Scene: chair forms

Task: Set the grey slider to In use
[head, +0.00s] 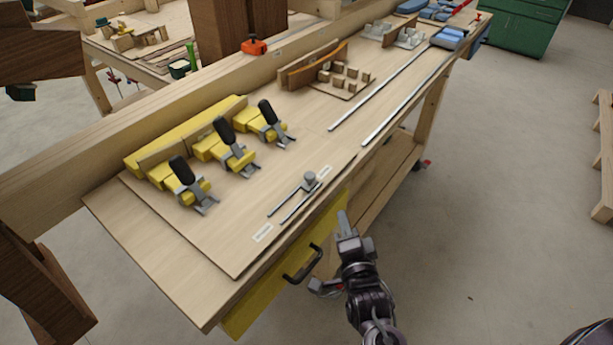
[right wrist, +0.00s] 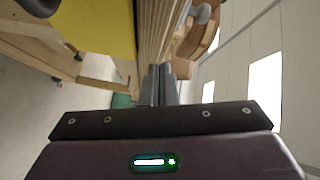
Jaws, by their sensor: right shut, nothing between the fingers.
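The grey slider (head: 310,180) is a small knob on two short metal rails (head: 288,203) near the front edge of the workbench board. It stands at the far right end of the rails, close to a white label (head: 325,171). Another white label (head: 262,233) lies by the near left end. The text on both is too small to read. My right gripper (head: 342,214) is shut and empty, apart from the slider, to its lower right by the bench's front edge. Its closed fingers (right wrist: 158,85) also show in the right wrist view beside the wooden edge. My left gripper is not in view.
Several black-handled toggle clamps (head: 233,147) on yellow blocks stand left of the slider. Long metal rails (head: 390,98) and wooden blocks (head: 345,77) lie farther back.

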